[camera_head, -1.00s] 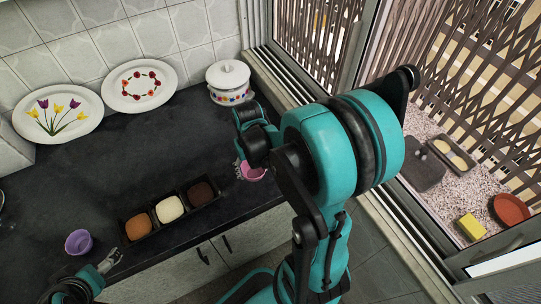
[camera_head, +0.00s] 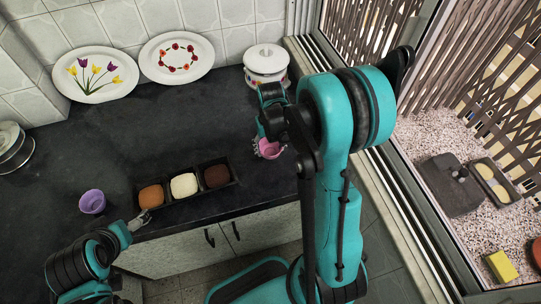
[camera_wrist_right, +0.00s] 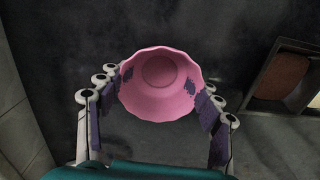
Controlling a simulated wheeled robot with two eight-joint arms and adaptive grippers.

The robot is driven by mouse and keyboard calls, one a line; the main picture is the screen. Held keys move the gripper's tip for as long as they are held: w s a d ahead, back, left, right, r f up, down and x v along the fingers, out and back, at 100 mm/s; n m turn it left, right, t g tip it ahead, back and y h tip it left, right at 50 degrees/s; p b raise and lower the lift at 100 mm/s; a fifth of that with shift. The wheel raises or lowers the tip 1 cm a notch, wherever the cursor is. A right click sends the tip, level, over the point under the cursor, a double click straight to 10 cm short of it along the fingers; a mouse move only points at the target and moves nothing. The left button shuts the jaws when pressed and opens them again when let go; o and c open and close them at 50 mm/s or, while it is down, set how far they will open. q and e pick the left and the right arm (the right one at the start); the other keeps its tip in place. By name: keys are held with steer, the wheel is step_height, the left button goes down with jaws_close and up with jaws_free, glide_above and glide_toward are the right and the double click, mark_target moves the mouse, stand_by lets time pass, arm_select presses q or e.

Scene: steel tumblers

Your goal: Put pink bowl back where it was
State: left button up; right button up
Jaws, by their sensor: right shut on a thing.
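The pink bowl (camera_head: 270,150) is at the right part of the dark counter, right of the black tray. My right gripper (camera_head: 268,142) is shut on it. In the right wrist view the bowl (camera_wrist_right: 160,85) sits between the two fingers, its open mouth facing the camera, with purple pads against both sides. I cannot tell whether its base touches the counter. My left gripper (camera_head: 139,221) is near the counter's front edge, right of the purple bowl (camera_head: 92,201). Its fingers are too small to tell if they are open.
The black tray (camera_head: 165,202) holds orange, white and dark brown contents. A lidded white pot (camera_head: 266,65) stands behind the right gripper. Two decorated plates (camera_head: 95,95) (camera_head: 177,76) lean at the wall. Steel dishes (camera_head: 14,150) are at far left. The middle counter is clear.

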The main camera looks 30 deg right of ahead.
mark_target(271, 152)
step_height(271, 152, down, 4)
steer(key=shift+f+b, duration=0.1)
steer(key=shift+b, duration=0.8)
steer(key=shift+r, duration=0.2)
steer(key=shift+f, duration=0.25)
steer(key=o, duration=1.2)
steer(key=shift+r, duration=0.1)
